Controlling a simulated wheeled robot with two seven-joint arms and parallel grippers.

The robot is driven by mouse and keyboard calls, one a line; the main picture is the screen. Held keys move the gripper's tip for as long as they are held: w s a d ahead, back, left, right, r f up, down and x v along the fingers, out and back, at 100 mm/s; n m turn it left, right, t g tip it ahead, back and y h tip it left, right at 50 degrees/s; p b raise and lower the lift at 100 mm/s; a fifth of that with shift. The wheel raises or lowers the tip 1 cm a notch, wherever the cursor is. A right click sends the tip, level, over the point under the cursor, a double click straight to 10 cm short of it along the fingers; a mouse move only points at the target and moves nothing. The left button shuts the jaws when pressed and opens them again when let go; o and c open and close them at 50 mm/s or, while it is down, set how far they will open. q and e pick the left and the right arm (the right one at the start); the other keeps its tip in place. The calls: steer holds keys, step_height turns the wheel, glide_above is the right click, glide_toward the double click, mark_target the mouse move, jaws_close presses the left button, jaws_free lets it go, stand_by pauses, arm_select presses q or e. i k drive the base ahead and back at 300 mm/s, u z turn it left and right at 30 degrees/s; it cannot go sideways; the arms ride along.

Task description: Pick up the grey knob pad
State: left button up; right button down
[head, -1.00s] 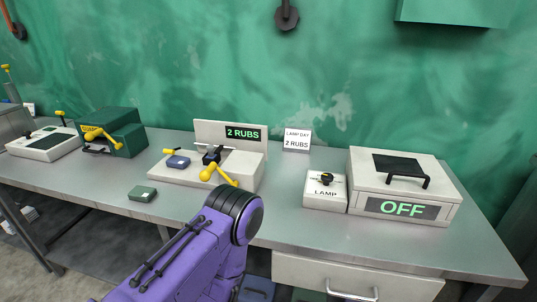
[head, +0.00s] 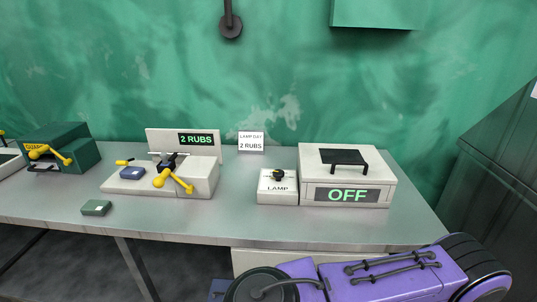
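I cannot make out a grey knob pad in the head view. Two small pads with a pale label show: a dark green pad (head: 96,208) lies flat on the bench near its front edge, and a blue pad (head: 132,173) sits on the pale base of the "2 RUBS" machine (head: 203,178). A purple arm link of mine (head: 385,278) fills the lower right, in front of the bench. Neither gripper is in view.
The metal bench (head: 230,222) has free room along its front. A white LAMP box (head: 277,188) with a black knob stands beside a larger box reading OFF (head: 347,194). A green box with a yellow handle (head: 70,147) is at left. A sign card (head: 251,142) stands behind.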

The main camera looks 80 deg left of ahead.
mark_target(163, 156)
steer(key=k, duration=2)
steer(key=u, duration=0.4)
